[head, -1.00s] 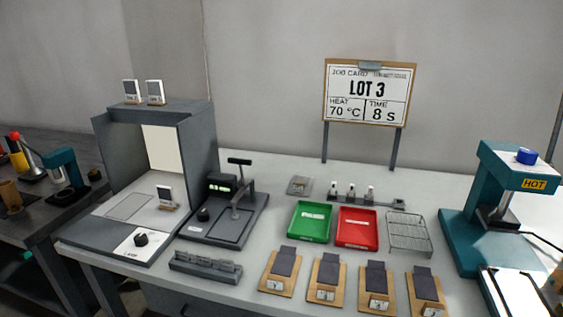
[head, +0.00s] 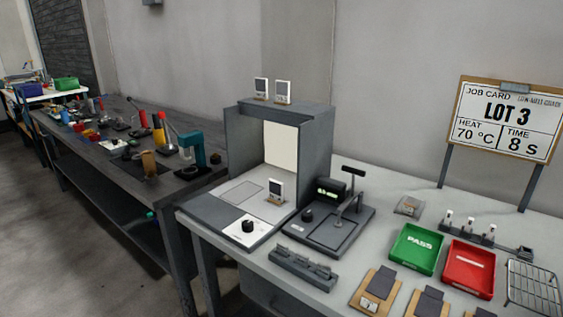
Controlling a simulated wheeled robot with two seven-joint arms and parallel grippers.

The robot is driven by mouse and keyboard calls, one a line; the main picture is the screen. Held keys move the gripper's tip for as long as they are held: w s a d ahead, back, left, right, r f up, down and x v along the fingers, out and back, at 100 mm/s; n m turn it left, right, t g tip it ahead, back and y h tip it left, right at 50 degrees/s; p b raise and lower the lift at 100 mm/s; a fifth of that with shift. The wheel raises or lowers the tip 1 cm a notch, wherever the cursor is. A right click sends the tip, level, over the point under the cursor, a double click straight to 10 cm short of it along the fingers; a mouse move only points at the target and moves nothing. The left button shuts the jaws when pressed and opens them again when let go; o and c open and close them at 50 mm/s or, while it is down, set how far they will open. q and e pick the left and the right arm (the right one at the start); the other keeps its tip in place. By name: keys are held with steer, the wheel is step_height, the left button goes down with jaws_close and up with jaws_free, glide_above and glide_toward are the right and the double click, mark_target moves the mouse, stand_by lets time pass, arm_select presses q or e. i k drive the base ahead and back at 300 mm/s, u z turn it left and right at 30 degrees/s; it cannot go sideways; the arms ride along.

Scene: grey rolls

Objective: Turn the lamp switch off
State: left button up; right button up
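A grey open-fronted booth (head: 312,160) stands at the left end of the light-grey bench, with a pale panel (head: 281,145) on its back wall. On its front base a white plate (head: 236,236) carries a black knob (head: 248,226), which looks like the lamp switch. Its label is too small to read, and I cannot tell its set position. Neither of my grippers is in view.
Right of the booth is a small press (head: 330,225) with an upright lever. A grey slotted block (head: 303,268) lies in front. A green PASS tray (head: 416,249), a red tray (head: 468,268) and a wire rack (head: 533,288) are further right. A dark cluttered bench (head: 95,150) stands left.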

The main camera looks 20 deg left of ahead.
mark_target(247, 225)
steer(key=u, duration=0.55)
steer(key=k, duration=0.25)
steer(key=u, duration=0.8)
steer(key=i, duration=0.4)
steer(key=z, duration=0.05)
